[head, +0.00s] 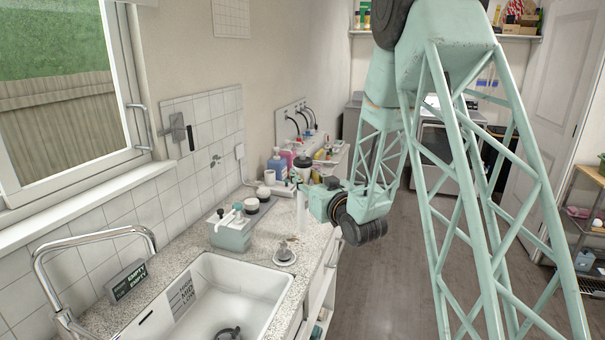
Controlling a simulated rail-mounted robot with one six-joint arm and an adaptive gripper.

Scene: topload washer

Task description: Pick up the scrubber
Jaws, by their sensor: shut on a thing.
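My gripper (302,188) is at the end of my pale green arm, over the back right part of the counter. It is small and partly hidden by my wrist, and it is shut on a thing. A narrow white object (300,212) stands out just below the fingers and appears to be what they hold. I cannot tell for sure whether it is the scrubber. A small round object with an upright knob (285,253) sits on the counter near the sink's back right corner, apart from the gripper.
A grey-green caddy (231,235) with brushes or bottles stands behind the sink (205,300). A chrome faucet (95,250) arches at the left. Speckled counter (265,240) is bare around the round object.

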